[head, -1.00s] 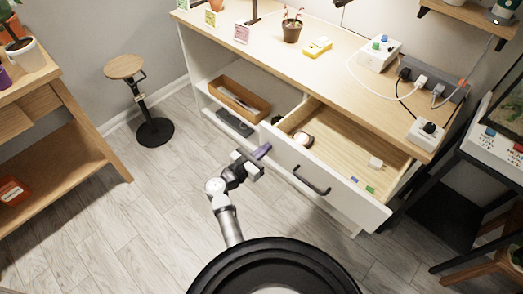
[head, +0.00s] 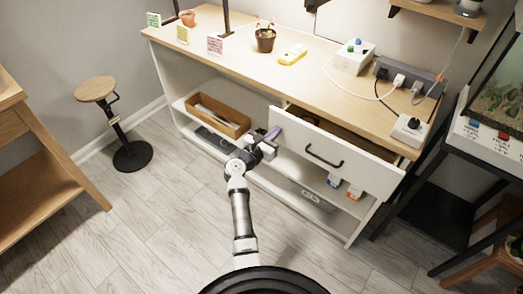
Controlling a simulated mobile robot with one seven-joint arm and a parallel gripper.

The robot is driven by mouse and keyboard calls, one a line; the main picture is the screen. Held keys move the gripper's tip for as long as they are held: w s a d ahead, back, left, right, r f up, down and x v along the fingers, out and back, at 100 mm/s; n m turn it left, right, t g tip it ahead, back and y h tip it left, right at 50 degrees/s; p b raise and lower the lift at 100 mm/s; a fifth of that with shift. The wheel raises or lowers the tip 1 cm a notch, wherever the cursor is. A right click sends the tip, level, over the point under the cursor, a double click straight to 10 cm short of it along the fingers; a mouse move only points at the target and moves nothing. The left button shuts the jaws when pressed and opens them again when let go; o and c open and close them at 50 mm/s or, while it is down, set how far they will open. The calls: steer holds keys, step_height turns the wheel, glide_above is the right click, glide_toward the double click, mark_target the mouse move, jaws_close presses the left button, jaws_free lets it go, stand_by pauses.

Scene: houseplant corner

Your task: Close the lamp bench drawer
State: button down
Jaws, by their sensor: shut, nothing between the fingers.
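The lamp bench drawer (head: 345,143) has a white front with a dark bar handle (head: 324,157). It stands partly open: a narrow dark strip of its inside shows between the front and the bench top, wider toward the right. My gripper (head: 272,134) has purple fingertips and is shut with nothing in it. It is at the left end of the drawer front, left of the handle. I cannot tell whether it touches the front. The things inside the drawer are mostly hidden.
The lamp bench top (head: 240,62) holds a potted plant (head: 265,38), a yellow device (head: 292,55) and power strips with cables. A wooden tray (head: 218,117) and boxes sit on shelves below. A stool (head: 95,90) stands left. The floor between is clear.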

steer(key=b+x, duration=0.2)
steer(key=x, duration=0.5)
steer(key=shift+r, duration=0.25)
steer(key=shift+d, duration=0.1)
